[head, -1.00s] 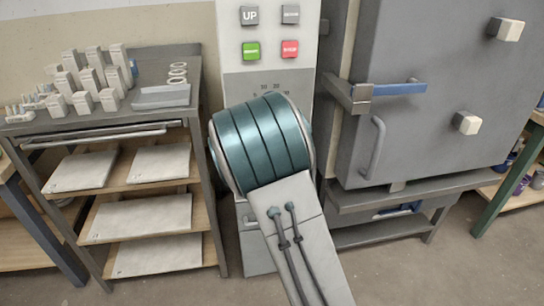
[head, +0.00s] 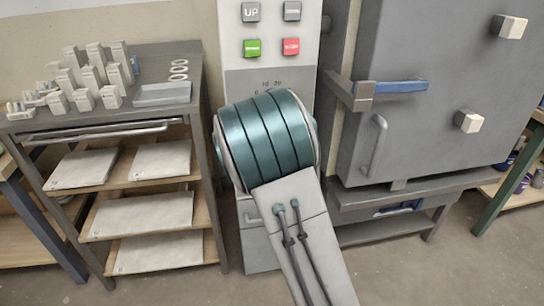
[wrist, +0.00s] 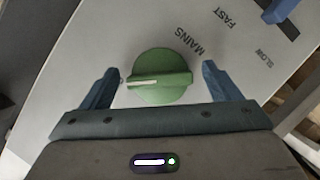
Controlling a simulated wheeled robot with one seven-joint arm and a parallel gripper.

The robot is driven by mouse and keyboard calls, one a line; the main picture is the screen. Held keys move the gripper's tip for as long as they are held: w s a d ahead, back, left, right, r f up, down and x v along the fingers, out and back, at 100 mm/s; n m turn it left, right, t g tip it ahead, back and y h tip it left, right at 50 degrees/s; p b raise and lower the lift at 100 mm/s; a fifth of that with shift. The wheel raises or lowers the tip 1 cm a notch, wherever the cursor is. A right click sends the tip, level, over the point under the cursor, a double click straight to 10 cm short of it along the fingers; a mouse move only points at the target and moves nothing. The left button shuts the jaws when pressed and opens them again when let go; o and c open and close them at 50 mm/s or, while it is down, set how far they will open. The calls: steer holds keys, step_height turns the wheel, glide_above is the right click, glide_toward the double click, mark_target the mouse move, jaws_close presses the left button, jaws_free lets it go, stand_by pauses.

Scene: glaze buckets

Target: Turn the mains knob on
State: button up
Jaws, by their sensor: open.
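The mains knob (wrist: 160,77) is a round green knob with a pale pointer line, on a light grey panel beside the printed word MAINS, in the wrist view. The line points to the left of the picture. My gripper (wrist: 162,78) is open, with one blue finger on each side of the knob and a visible gap to each. Nothing is held. In the head view my teal arm joint hides the knob and my gripper. The control panel (head: 268,15) stands behind it, with grey, green and red buttons and part of a dial scale showing.
A blue slider (wrist: 280,10) sits by the FAST and SLOW marks in the wrist view. In the head view a grey kiln (head: 440,110) with a blue-handled latch stands right. A shelf cart (head: 190,90) with white slabs and small pale blocks stands left.

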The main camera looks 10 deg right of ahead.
steer(key=p+v, duration=0.3)
steer(key=v, duration=1)
steer(key=shift+s+a, duration=0.15)
steer(key=shift+s, duration=0.2)
steer(key=shift+r, duration=0.1)
steer(key=s+a+r+m+g+y+p, duration=0.25)
steer(key=s+r+g+y+p, duration=0.25)
steer(key=s+r+p, duration=0.35)
steer(key=s+d+r+m+g+p, duration=0.2)
steer(key=s+d+r+g+p, duration=0.1)
steer(key=s+r, duration=0.3)
steer(key=s+d+r+m+g+h+p, duration=0.1)
steer(key=s+d+r+g+p, duration=0.2)
steer(key=s, duration=0.7)
step_height(320, 180, up, 3)
steer(key=shift+d+r+m+p, duration=0.1)
steer(key=shift+d+m+p, duration=0.2)
steer(key=shift+p, duration=0.9)
